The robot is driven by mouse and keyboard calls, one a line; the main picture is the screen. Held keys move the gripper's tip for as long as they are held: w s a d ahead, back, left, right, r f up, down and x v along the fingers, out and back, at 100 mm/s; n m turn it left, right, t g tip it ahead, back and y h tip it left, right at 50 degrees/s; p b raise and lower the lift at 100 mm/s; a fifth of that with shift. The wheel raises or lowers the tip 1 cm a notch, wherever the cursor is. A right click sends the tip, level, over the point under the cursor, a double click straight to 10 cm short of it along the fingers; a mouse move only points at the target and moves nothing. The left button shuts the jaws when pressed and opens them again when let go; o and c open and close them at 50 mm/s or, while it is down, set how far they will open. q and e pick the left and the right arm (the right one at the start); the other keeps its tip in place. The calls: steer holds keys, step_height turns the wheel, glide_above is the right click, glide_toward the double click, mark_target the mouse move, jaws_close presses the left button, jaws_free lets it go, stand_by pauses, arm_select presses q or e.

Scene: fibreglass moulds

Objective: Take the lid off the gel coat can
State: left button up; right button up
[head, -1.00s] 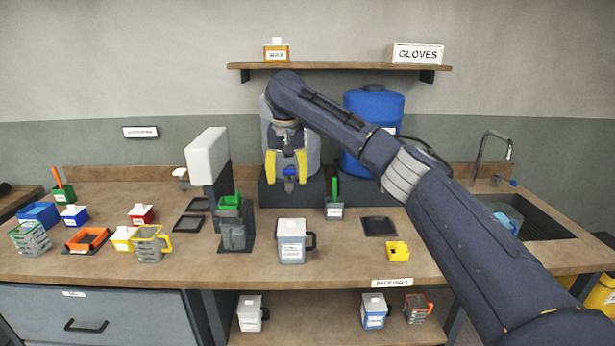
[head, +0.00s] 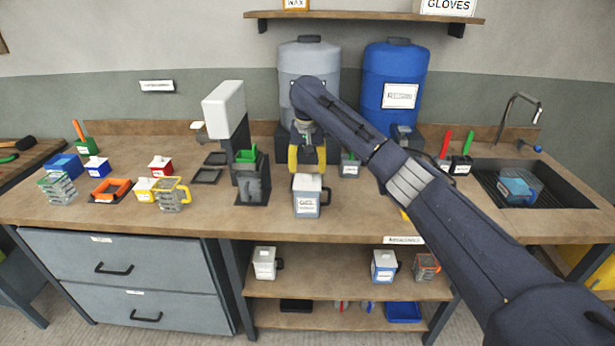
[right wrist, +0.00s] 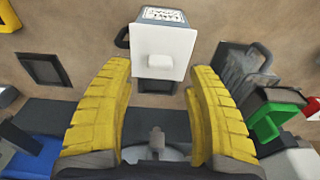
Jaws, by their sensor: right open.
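The gel coat can (head: 306,206) stands upright on the bench, a grey squarish can with a label and a dark handle on its right side. Its white lid (head: 307,182) is on top. In the right wrist view the lid (right wrist: 165,40) shows from above with a small knob. My right gripper (head: 307,168) is open, its yellow fingers pointing down just above and behind the can. In the right wrist view the open fingers (right wrist: 158,75) lie on either side of the lid's near edge, with nothing between them. My left gripper is not in view.
A grey drum (head: 309,62) and a blue drum (head: 388,75) stand behind. Small coloured containers fill the left bench. A sink (head: 530,185) is at right. The bench front is clear.

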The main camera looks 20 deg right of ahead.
mark_target(307, 175)
steer(key=shift+w+d+f, duration=0.1)
steer(key=shift+w+f, duration=0.05)
steer(key=shift+f, duration=0.9)
steer(key=shift+w+f, duration=0.1)
steer(key=shift+f, duration=0.9)
jaws_close()
jaws_free()
steer(key=shift+r, duration=0.1)
